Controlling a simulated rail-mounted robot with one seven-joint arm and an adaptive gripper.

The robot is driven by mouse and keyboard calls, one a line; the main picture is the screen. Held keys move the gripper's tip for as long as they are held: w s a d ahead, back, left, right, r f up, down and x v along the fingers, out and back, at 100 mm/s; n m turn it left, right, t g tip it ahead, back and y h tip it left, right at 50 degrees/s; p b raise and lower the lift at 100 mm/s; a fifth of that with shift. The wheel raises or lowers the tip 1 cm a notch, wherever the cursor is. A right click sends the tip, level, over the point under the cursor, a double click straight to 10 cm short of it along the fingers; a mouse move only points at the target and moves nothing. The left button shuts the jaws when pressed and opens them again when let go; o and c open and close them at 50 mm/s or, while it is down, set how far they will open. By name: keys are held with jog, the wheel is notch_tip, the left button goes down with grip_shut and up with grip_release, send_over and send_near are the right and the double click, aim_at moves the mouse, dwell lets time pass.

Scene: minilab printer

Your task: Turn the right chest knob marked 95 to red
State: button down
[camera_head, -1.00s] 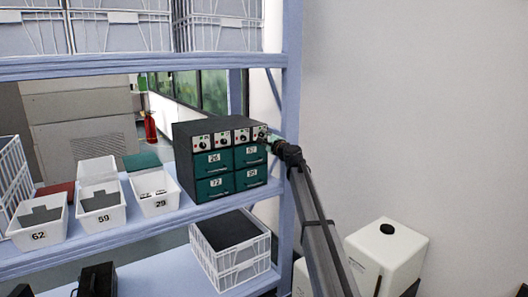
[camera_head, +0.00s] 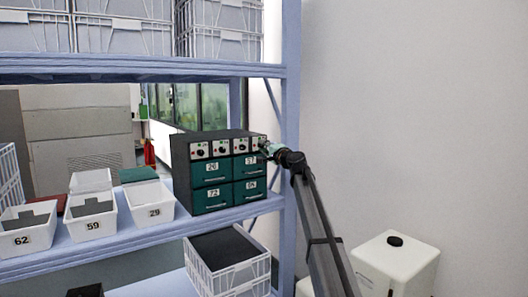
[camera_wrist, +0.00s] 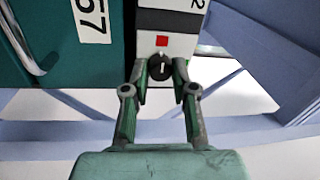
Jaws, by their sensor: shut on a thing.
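The dark chest (camera_head: 183,165) with green drawers stands on the middle shelf, a row of knobs on white panels along its top. My gripper (camera_head: 264,148) is at the rightmost panel (camera_head: 257,143). In the wrist view my gripper (camera_wrist: 160,75) is shut on a black round knob (camera_wrist: 160,67), one finger on each side. The knob has a short white line, roughly upright in the picture.
A green drawer labelled 57 (camera_wrist: 92,18) with a metal handle (camera_wrist: 22,40) is left of the knob. The blue shelf post (camera_head: 291,110) stands close to my gripper. White bins (camera_head: 150,205) stand left of the chest. A white crate (camera_head: 228,265) is below.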

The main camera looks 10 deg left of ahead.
jog(key=shift+w+r, duration=0.1)
jog(key=shift+r, duration=0.05)
jog(key=c, duration=0.9)
grip_release()
jog(key=shift+a, duration=0.15)
jog(key=v, duration=1.2)
